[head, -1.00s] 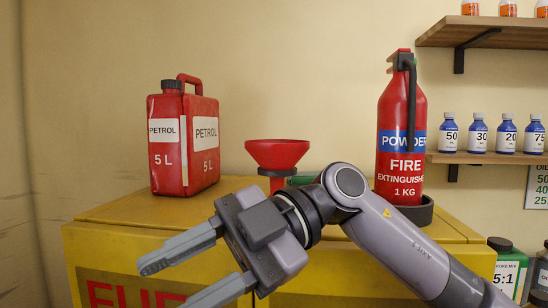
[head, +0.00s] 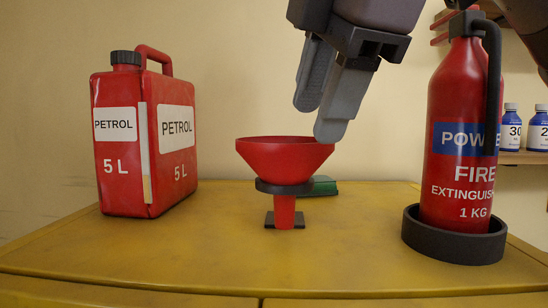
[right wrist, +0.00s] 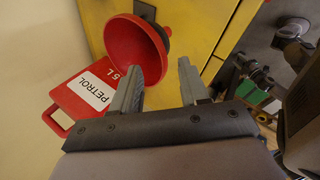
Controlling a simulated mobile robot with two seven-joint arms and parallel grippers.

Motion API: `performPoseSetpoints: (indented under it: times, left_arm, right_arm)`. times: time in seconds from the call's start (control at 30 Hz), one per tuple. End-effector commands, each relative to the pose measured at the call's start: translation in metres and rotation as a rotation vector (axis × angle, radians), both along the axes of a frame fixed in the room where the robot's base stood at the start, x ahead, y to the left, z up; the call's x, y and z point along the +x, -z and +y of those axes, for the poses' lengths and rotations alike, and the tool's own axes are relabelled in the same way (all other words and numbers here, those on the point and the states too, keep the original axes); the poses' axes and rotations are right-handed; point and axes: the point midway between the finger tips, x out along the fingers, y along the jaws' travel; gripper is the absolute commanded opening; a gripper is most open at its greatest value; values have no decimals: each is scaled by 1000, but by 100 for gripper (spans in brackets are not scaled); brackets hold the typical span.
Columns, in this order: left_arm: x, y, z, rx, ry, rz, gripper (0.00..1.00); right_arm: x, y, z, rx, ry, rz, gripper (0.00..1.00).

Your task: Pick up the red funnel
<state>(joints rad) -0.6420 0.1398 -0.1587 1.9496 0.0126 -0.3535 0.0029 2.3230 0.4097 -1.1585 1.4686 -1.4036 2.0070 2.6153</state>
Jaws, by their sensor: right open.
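The red funnel (head: 285,158) stands upright in a dark ring stand (head: 268,187) on top of the yellow cabinet (head: 140,255). Its wide mouth faces up and its spout hangs below the ring. My right gripper (head: 317,122) reaches down from above, its fingers at the right side of the funnel's rim. It is open, with nothing between the fingers that I can make out. In the right wrist view the funnel (right wrist: 130,45) shows beyond the left finger; I cannot tell whether they touch. My left gripper is out of view.
A red petrol can (head: 145,145) stands left of the funnel. A red fire extinguisher (head: 456,135) stands in a dark round base (head: 455,245) at the right. The cabinet top in front is clear.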

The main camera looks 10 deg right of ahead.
Motion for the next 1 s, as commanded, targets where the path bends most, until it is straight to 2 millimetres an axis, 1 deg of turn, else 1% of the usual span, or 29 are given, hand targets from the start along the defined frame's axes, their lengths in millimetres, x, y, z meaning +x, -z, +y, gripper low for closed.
performPoseSetpoints:
  times: [0.37, 0.7, 0.8, 1.0]
  left_arm:
    - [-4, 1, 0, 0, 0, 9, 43]
    - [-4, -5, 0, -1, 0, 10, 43]
    - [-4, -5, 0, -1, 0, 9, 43]
    - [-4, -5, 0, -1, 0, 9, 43]
  right_arm:
    - [13, 22, 1, -3, 7, -1, 44]
    - [33, 55, 4, -3, 7, -1, 44]
    - [36, 59, 4, 0, 6, -2, 44]
    - [36, 59, 4, -1, 6, -3, 44]
